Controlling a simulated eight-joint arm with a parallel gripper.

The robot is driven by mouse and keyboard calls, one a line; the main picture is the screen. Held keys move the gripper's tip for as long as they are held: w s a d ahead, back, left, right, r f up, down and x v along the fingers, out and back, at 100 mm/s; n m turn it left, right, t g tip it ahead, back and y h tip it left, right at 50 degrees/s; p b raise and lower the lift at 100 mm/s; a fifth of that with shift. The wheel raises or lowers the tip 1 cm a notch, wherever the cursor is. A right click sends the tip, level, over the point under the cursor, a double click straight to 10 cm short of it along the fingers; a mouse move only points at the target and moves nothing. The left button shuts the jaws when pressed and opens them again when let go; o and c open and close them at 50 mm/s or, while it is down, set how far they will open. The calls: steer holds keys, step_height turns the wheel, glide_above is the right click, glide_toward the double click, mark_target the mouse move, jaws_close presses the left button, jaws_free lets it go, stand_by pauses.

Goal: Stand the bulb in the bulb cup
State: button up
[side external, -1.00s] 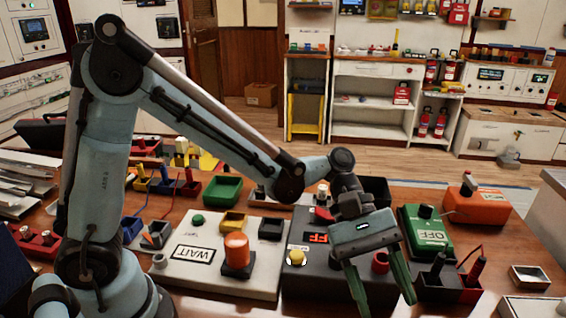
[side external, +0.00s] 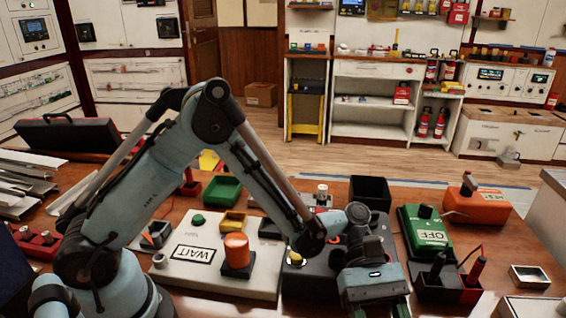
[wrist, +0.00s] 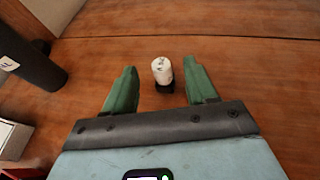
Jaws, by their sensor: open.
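In the wrist view, a small white cylinder with a dark base, which looks like the bulb (wrist: 161,69), is on the bare wooden table. It shows in the gap between the two green fingers of my gripper (wrist: 160,66). The fingers are apart, with visible space on both sides of it, and nothing is held. In the side view my gripper (side external: 374,291) is low at the bottom edge. Its fingertips are out of frame and the bulb is not seen there. I cannot tell which thing is the bulb cup.
A white WAIT panel (side external: 197,265) carries an orange cylinder (side external: 237,249) on a dark base. A dark box (side external: 310,287) is partly behind my arm. A green OFF box (side external: 427,233) and a red-and-black holder (side external: 465,289) stand right. A dark cylinder (wrist: 30,62) is left in the wrist view.

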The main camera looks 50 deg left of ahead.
steer(key=shift+s+d+f, duration=0.3)
steer(key=shift+d+f, duration=0.15)
steer(key=shift+f, duration=0.2)
steer(key=shift+s+d+f, duration=0.25)
steer(key=shift+d+f, duration=0.2)
steer(key=shift+f, duration=0.15)
steer(key=shift+s+d+f, duration=0.15)
steer(key=shift+d, duration=0.2)
jaws_close()
